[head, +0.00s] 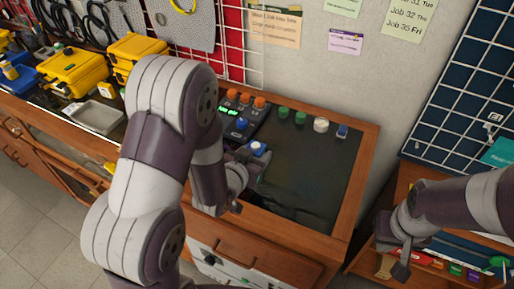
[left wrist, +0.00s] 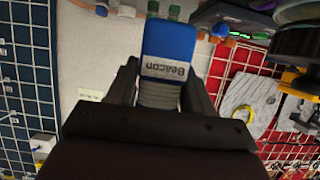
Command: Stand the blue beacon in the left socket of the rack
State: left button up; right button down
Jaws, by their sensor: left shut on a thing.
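The blue beacon (left wrist: 170,50) is held between the two fingers of my left gripper (left wrist: 160,92), with its "Beacon" label and grey ribbed lower part showing. In the head view, a blue piece with a pale top, apparently the beacon (head: 258,148), is at my left gripper (head: 247,168), above the dark bench top. A dark unit (head: 258,116) with green lit digits and orange and blue pieces stands just behind it; I cannot tell whether this is the rack, and no left socket can be made out. My right gripper (head: 394,264) is over the lower right shelf; its finger opening is unclear.
Green pieces (head: 283,112), a white piece (head: 321,125) and a small blue piece (head: 342,131) stand along the back of the bench. Yellow cases (head: 73,73) and a grey tray (head: 97,117) are at left. The bench top's right part (head: 315,180) is clear.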

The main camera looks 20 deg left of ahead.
pick_arm(q)
jog(key=w+f, duration=0.6)
jog(key=f, duration=0.1)
jog(key=shift+w+a+f+p, duration=0.1)
jog(key=shift+w+p, duration=0.15)
jog(key=shift+p, duration=0.15)
jog(key=shift+w+f, duration=0.15)
jog(key=shift+f, duration=0.2)
jog(key=shift+f, duration=0.2)
jog(key=o, duration=1.1)
